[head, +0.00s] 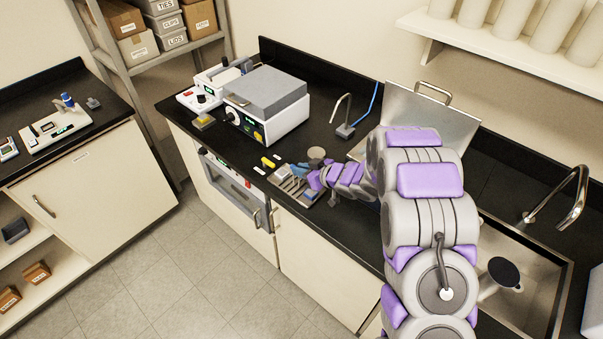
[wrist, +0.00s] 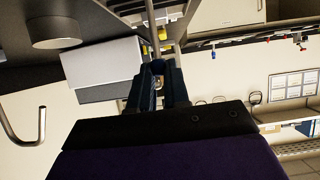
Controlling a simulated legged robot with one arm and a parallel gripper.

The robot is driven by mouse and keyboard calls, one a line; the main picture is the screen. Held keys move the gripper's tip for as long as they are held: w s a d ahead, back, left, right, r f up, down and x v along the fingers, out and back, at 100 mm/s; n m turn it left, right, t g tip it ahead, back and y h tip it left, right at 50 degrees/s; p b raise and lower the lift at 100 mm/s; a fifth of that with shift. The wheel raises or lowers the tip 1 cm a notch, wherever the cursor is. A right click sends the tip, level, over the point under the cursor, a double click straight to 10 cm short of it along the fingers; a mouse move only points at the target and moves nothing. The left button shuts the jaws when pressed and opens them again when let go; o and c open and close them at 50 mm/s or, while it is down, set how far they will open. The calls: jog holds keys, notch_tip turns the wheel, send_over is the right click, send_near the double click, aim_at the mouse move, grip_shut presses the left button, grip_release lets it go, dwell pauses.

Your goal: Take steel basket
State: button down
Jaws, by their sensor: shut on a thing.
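My gripper (head: 299,172) is low over the front edge of the black counter, at the end of my purple and grey arm. Its dark blue fingers show in the wrist view (wrist: 158,80), shut on a thin grey bar (wrist: 150,30), which looks like the handle of the steel basket. A small grey slotted metal piece (head: 289,183) lies right under and beside the fingers in the head view; it looks like part of the basket. The fingers and arm hide much of it, and I cannot tell whether it is lifted.
A white instrument with a grey top (head: 268,100) stands to the left on the counter. A yellow piece (head: 268,162) lies near my gripper. A raised steel lid (head: 415,115) with a handle is behind my arm. A sink (head: 515,290) and tap (head: 565,205) are at right.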

jog(key=s+d+r+p, duration=0.1)
jog(key=s+d+r, duration=0.1)
jog(key=s, duration=0.5)
jog(key=s+d+r, duration=0.2)
jog(key=s+d, duration=0.3)
jog(key=s, duration=0.2)
jog(key=shift+s+r+p, duration=0.2)
jog(key=shift+r+p, duration=0.1)
jog(key=shift+p, duration=0.1)
jog(key=shift+d, duration=0.1)
jog(key=c, duration=1.7)
grip_release()
grip_shut()
